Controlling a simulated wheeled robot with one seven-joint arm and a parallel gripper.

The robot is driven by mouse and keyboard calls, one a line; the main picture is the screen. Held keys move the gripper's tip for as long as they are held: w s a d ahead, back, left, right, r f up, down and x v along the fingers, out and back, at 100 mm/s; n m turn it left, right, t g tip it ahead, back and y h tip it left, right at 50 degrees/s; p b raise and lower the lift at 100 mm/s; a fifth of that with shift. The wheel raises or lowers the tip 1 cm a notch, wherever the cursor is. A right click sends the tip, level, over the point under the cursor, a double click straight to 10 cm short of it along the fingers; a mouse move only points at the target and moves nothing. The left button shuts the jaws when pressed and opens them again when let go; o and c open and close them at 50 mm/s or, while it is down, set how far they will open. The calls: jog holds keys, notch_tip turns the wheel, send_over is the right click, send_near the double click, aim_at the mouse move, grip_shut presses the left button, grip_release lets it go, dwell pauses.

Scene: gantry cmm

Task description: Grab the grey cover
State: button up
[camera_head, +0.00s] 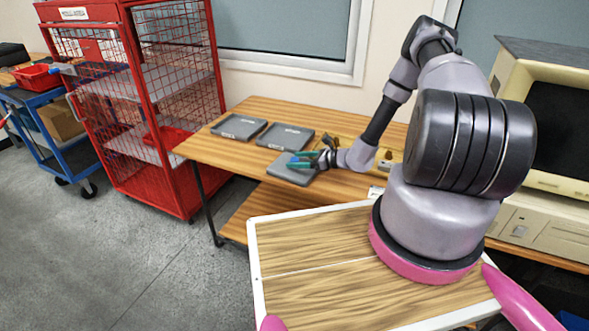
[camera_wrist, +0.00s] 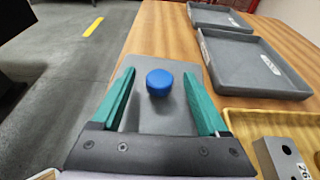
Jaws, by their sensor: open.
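The grey cover (camera_wrist: 165,117) is a flat grey plate with a round blue knob (camera_wrist: 159,82) on top. It lies near the table's edge and also shows in the head view (camera_head: 286,176), partly hidden by my gripper. My gripper (camera_wrist: 158,76) is open, with its teal fingers on either side of the knob and gaps left between them and it. In the head view my gripper (camera_head: 301,160) is over the cover. I cannot tell how high the fingertips are above the plate.
Two grey trays (camera_head: 285,137) (camera_head: 239,126) lie on the wooden table (camera_head: 222,149) beyond the cover. A yellow tray (camera_wrist: 245,122) with metal blocks (camera_wrist: 281,158) is close on the right in the wrist view. A red cage (camera_head: 150,110) stands left of the table.

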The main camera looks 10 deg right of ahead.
grip_shut()
